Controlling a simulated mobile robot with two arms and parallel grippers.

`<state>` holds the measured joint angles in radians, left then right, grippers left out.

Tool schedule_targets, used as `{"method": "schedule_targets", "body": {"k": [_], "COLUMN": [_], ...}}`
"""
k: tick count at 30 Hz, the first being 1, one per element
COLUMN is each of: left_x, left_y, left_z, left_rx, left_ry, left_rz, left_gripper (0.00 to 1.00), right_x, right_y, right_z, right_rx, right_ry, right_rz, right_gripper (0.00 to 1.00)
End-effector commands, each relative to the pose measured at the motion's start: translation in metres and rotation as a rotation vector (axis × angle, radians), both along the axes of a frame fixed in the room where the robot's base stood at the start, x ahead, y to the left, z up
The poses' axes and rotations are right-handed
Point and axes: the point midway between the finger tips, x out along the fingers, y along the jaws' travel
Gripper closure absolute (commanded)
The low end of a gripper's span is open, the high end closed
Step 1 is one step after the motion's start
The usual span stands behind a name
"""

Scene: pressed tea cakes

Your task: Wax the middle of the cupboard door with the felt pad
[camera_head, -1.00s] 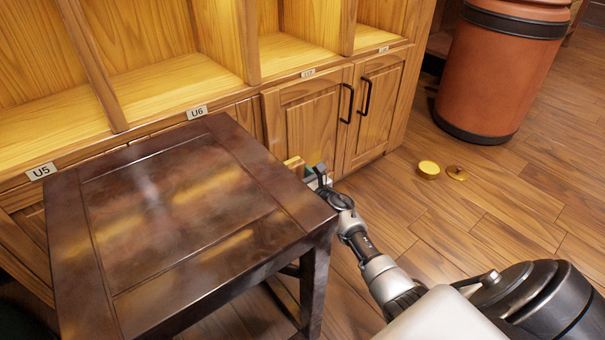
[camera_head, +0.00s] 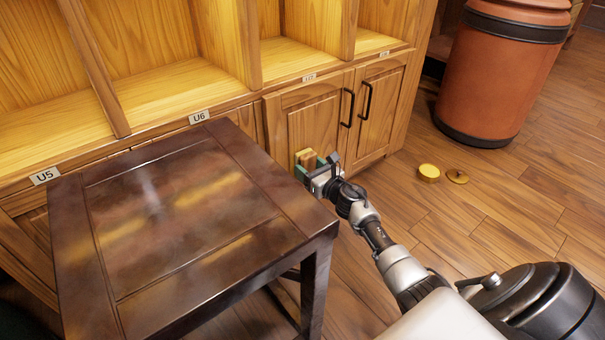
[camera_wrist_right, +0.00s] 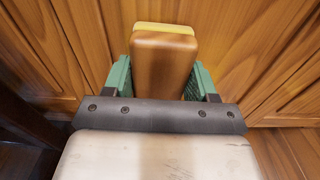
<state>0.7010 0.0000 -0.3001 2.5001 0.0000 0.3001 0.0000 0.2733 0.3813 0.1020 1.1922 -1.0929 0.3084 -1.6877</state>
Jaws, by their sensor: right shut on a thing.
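The wooden cupboard door (camera_head: 309,113) has a raised centre panel and a black handle at its right. My right gripper (camera_head: 313,166) is in front of the lower part of this door. It is shut on the felt pad (camera_head: 304,157), a wooden block with a yellow face. In the right wrist view, the pad (camera_wrist_right: 163,62) sits between the green fingers of the gripper (camera_wrist_right: 163,85), its yellow face towards the door (camera_wrist_right: 230,30). I cannot tell whether the pad touches the door. My left gripper is not in view.
A dark polished table (camera_head: 180,215) stands close at the left of my right arm. An open yellow tin (camera_head: 428,172) and its lid (camera_head: 457,176) lie on the floor at the right. A large orange-brown canister (camera_head: 500,75) stands behind them. Open shelves (camera_head: 190,85) are above the doors.

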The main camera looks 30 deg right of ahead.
Motion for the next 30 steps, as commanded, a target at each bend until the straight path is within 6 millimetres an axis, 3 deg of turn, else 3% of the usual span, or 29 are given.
{"method": "schedule_targets", "body": {"k": [30], "left_x": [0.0], "left_y": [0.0], "left_z": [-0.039], "left_rx": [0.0], "left_ry": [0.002], "left_rz": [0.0], "left_gripper": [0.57], "right_x": [0.008], "right_y": [-0.06], "right_z": [-0.002], "right_rx": [-0.001], "right_ry": [-0.001], "right_rz": [0.001], "right_gripper": [0.62]}}
